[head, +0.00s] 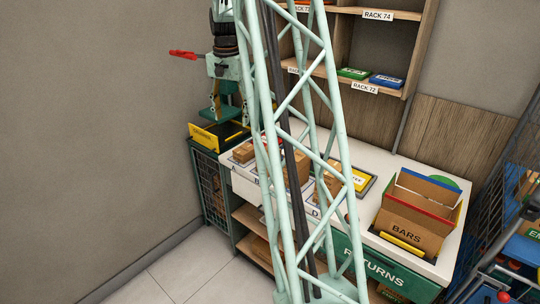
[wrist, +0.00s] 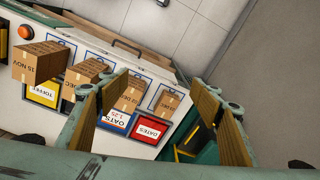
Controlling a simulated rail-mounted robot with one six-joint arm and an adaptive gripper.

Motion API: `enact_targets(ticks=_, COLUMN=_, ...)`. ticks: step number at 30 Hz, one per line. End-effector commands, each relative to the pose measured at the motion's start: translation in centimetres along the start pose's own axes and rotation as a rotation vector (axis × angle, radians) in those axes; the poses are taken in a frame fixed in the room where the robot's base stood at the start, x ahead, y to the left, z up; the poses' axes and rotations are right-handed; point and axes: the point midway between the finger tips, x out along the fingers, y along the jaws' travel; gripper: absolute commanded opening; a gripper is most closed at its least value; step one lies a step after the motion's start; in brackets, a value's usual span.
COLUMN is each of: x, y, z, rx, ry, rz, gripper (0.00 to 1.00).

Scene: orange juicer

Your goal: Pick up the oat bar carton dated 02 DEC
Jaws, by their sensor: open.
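Several brown cartons stand in a row on the white counter in the wrist view. The leftmost carton (wrist: 38,62) reads 15 NOV, behind a yellow TOFFEE card (wrist: 42,93). Another carton (wrist: 84,72) ends in DEC, its day number unclear. A third carton (wrist: 130,95) and a right-end carton (wrist: 166,101) also seem to carry DEC dates, too small to read surely. They stand near a blue OATS card (wrist: 115,121) and a red OATES card (wrist: 150,130). My gripper (wrist: 166,84) is open and empty above the row's right end; its left finger partly hides the cards.
In the head view, my gripper (head: 222,112) hangs over a yellow-edged bin (head: 205,137) left of the counter. A BARS box (head: 412,222) stands at the counter's right. A wooden rack (head: 385,88) is on the wall. My lattice column hides much of the counter's middle.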

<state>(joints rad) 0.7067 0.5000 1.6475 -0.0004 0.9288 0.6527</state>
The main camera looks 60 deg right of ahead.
Motion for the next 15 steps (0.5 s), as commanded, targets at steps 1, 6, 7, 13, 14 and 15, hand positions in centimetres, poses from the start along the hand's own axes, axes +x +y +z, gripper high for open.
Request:
enact_targets(ticks=1, x=0.7, y=0.3, z=-1.2, rx=0.022, ry=-0.004, rz=0.004, gripper=0.58)
enact_targets(ticks=6, x=3.1, y=1.6, z=-4.7, rx=0.094, ry=-0.015, rz=0.015, gripper=0.58)
enact_targets(ticks=7, x=3.4, y=1.8, z=-5.3, rx=0.107, ry=-0.016, rz=0.017, gripper=0.58)
enact_targets(ticks=13, x=6.4, y=3.6, z=-9.2, rx=0.190, ry=-0.028, rz=0.029, gripper=0.58)
enact_targets(ticks=14, x=6.9, y=3.9, z=-9.8, rx=0.202, ry=-0.030, rz=0.031, gripper=0.58)
enact_targets(ticks=15, x=7.4, y=4.4, z=-10.5, rx=0.219, ry=-0.032, rz=0.033, gripper=0.58)
